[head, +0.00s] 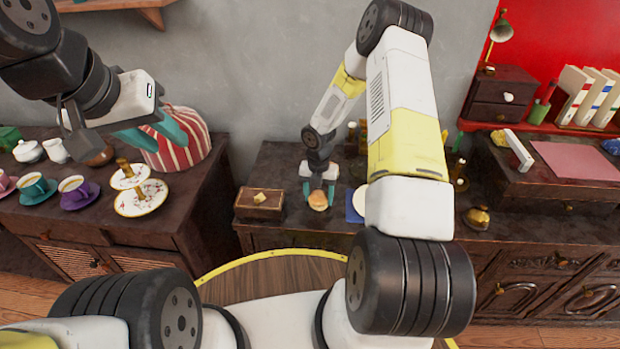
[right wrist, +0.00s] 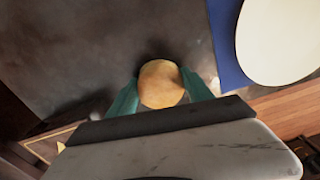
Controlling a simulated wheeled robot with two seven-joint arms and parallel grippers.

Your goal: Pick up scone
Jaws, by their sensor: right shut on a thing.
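The scone (head: 318,200) is a round, golden-brown lump over the dark cabinet top in the middle of the head view. My right gripper (head: 319,190) points down and is shut on it, with a teal finger on each side. In the right wrist view the scone (right wrist: 161,84) sits between the two teal fingertips. I cannot tell whether it touches the surface below. My left gripper (head: 160,134) is at the upper left, in front of a red-and-white striped tea cosy (head: 178,140). Its teal fingers look spread apart, with nothing seen between them.
A wooden box (head: 260,203) stands left of the scone. A blue mat (head: 354,206) with a white plate (right wrist: 282,40) lies to its right, partly behind my arm. A tiered cake stand (head: 140,197) and several cups on saucers fill the left cabinet. A brass bell-like object (head: 477,217) sits further right.

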